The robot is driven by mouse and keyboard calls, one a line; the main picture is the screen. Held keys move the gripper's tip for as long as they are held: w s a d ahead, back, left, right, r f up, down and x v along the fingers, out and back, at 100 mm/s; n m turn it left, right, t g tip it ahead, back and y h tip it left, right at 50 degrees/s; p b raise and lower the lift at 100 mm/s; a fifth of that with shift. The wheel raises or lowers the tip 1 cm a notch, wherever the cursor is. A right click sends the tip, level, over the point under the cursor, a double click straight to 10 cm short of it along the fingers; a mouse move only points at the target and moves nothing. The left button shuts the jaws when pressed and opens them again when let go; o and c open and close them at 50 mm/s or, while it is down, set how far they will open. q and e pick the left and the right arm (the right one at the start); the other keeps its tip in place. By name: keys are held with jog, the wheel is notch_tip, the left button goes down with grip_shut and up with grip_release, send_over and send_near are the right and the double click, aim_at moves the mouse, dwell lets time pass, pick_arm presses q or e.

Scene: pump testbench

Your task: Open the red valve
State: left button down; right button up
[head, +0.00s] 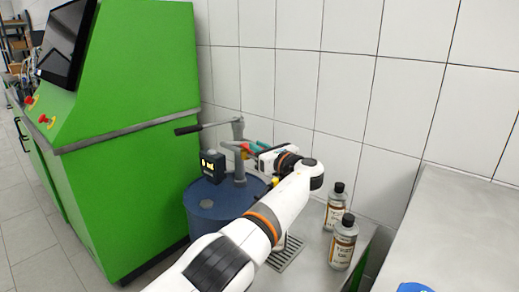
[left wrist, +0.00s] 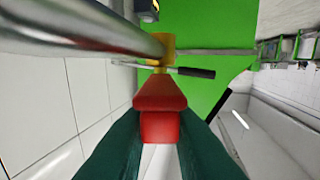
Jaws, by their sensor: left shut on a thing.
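The red valve handle (left wrist: 160,100) is in the middle of the left wrist view, in front of a brass-coloured valve body (left wrist: 165,45) beside a thick steel pipe (left wrist: 75,30). In the head view only a small red part of the handle (head: 244,147) shows by the pump's upright pipe. My left gripper (left wrist: 160,125) has its dark green fingers on both sides of the red handle and is shut on it. In the head view my left gripper (head: 256,146) reaches the pump from the right, and my white arm hides part of the area below. My right gripper is not in view.
A blue drum (head: 215,205) carries the pump, with a long lever (head: 205,127) and a black display box (head: 212,166). A green machine (head: 130,100) stands left. Two bottles (head: 335,205) (head: 343,245) stand right of my arm. A tiled wall (head: 350,100) is close behind.

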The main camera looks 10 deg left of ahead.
pick_arm(q)
jog(key=c, duration=1.4)
grip_release()
jog(key=shift+a, duration=0.1)
jog(key=shift+o, duration=0.2)
jog(key=shift+r, duration=0.15)
jog(key=shift+r, duration=0.35)
notch_tip(320, 180, up, 9)
jog(key=shift+r+p, duration=0.1)
jog(key=shift+p, duration=0.6)
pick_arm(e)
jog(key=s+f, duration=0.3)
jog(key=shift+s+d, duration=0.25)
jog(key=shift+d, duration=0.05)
